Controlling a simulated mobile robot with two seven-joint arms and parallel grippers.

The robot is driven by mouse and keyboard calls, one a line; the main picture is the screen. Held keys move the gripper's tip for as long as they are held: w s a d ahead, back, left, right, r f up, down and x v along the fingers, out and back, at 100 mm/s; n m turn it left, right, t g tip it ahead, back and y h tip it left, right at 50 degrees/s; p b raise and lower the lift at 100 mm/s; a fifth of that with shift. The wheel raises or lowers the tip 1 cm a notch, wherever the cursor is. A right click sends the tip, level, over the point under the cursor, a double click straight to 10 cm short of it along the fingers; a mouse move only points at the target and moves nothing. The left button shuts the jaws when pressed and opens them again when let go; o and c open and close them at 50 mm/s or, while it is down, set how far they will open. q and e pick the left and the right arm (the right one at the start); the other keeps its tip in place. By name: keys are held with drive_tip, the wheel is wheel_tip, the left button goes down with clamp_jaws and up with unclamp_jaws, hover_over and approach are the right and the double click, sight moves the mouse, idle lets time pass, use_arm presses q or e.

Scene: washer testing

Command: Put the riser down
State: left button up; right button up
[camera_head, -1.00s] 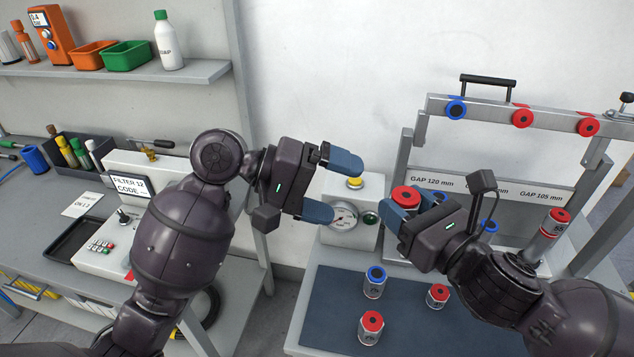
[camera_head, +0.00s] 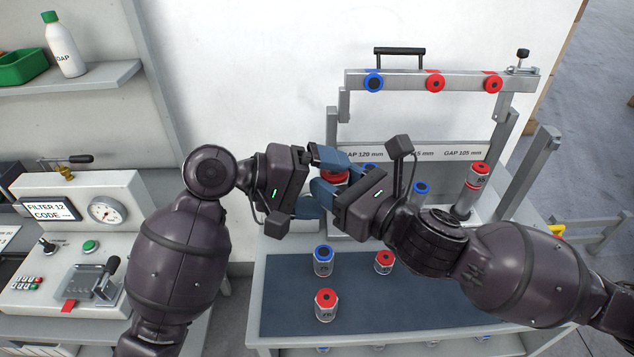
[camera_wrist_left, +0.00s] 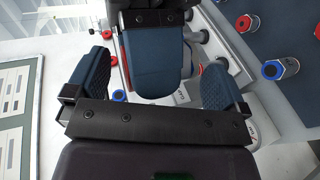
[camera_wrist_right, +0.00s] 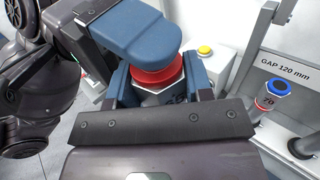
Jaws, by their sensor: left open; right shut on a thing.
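My right gripper (camera_head: 342,180) is shut on a riser with a red top (camera_head: 334,177) and a grey body. In the right wrist view the riser (camera_wrist_right: 158,78) sits between the blue fingers, its lower part hidden. My left gripper (camera_head: 318,182) is open, with its fingers around the riser and the right gripper's tip. In the left wrist view the left fingers (camera_wrist_left: 157,85) stand apart, with a blue right-gripper finger between them. In the right wrist view a left finger (camera_wrist_right: 140,30) passes just over the red top; whether it touches is unclear.
A blue-topped riser (camera_head: 324,262) and red-topped risers (camera_head: 326,307) (camera_head: 384,262) stand on the dark mat (camera_head: 450,300). Behind is a gap stand (camera_head: 440,152) with a handled bar (camera_head: 405,80) and a tall red-topped riser (camera_head: 472,190). The mat's right side is clear. A control box (camera_head: 75,240) stands left.

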use_arm(q)
drive_tip(key=c, duration=0.9)
drive_tip(key=shift+c, duration=0.7)
use_arm(e)
drive_tip(key=o, duration=0.7)
use_arm(q)
drive_tip(key=shift+c, duration=1.4)
use_arm(e)
drive_tip(key=shift+o, duration=2.2)
